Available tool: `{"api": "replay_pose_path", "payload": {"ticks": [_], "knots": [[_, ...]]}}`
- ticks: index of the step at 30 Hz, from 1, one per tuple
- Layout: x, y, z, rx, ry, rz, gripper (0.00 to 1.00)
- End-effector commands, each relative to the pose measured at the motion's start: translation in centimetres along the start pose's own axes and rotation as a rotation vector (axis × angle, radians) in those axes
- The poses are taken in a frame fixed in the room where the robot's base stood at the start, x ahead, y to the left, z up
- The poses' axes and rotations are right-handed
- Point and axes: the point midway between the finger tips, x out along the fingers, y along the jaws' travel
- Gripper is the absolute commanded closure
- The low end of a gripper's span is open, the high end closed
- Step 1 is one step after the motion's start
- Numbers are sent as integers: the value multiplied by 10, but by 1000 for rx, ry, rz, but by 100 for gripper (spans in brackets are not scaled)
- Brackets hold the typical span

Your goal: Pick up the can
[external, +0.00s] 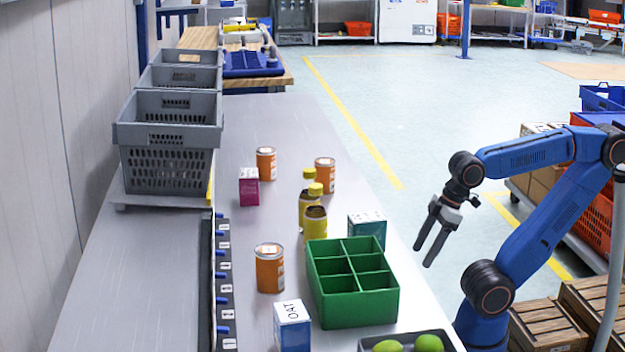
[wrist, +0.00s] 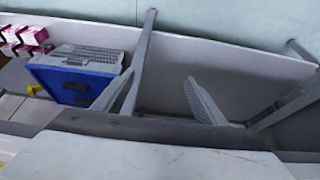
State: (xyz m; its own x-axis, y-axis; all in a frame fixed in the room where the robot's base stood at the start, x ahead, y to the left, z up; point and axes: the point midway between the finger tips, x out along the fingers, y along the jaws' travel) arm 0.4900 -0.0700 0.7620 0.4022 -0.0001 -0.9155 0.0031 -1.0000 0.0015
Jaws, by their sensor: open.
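Several containers stand on the grey table in the external view. Three look like orange cans: one near the front (external: 269,271), one at the back (external: 266,164), and one further right (external: 325,176). Which one the task means cannot be told. My gripper (external: 423,256) hangs in the air to the right of the table, open and empty, fingers pointing down. It is well apart from every can. The wrist view shows my fingers (wrist: 160,100) spread with nothing between them, and no can.
Grey crates (external: 165,175) are at back left. The wrist view shows a blue-fronted crate (wrist: 65,85) and pink boxes (wrist: 30,37).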

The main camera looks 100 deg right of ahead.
Motion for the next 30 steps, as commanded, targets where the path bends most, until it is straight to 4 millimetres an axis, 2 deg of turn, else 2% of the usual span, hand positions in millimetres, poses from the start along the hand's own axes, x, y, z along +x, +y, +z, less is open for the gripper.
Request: {"api": "replay_pose_path", "payload": {"ticks": [14,18,20,23,30], "knots": [[0,0,0,0,0,0,32],[-10,0,-5,0,2,0,32],[-23,0,-11,0,4,0,32],[-58,0,-27,0,6,0,32],[-172,0,-77,0,6,0,32]]}}
